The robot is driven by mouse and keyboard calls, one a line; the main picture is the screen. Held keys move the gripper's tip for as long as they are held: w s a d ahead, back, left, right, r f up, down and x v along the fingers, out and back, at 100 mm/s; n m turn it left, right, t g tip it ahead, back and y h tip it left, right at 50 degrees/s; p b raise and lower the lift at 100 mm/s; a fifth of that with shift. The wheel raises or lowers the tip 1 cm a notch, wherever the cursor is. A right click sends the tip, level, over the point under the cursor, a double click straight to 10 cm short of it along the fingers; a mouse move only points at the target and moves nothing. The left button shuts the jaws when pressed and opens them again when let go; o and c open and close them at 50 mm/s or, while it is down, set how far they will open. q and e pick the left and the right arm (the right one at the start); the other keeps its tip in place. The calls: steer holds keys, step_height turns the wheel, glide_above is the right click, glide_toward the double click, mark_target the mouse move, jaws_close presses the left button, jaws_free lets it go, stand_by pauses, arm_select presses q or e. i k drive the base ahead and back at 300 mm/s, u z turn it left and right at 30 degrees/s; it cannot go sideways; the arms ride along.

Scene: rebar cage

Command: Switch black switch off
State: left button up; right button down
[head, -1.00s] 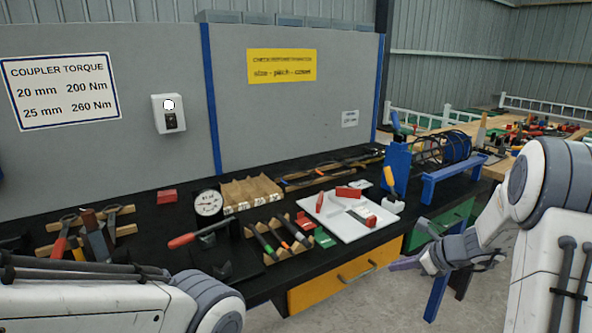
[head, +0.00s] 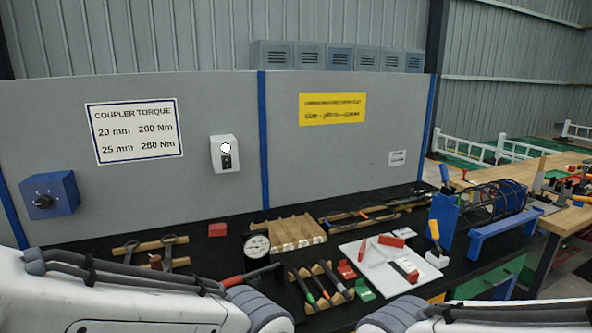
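A white wall box (head: 217,160) is mounted on the grey panel left of the blue post. It has a lit white round lamp on top and a small dark switch (head: 226,162) below it; the switch's position is too small to tell. Further left, a blue box (head: 65,190) carries a black round knob (head: 43,201). My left arm crosses the lower left and my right arm the bottom right, both below the wall boxes. Neither gripper shows in the head view.
The black bench (head: 200,253) holds a red block (head: 217,230), a dial gauge (head: 257,246), a grooved wooden block (head: 297,233), several hand tools and a white board (head: 352,250). A blue stand with a wire coil (head: 490,200) is at the right. The panel around the white box is clear.

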mark_target(227, 161)
steer(key=z, duration=0.55)
steer(key=k, duration=0.65)
steer(key=z, duration=0.6)
steer(key=i, duration=1.05)
steer(key=u, duration=1)
steer(key=i, duration=0.55)
steer(key=u, duration=0.5)
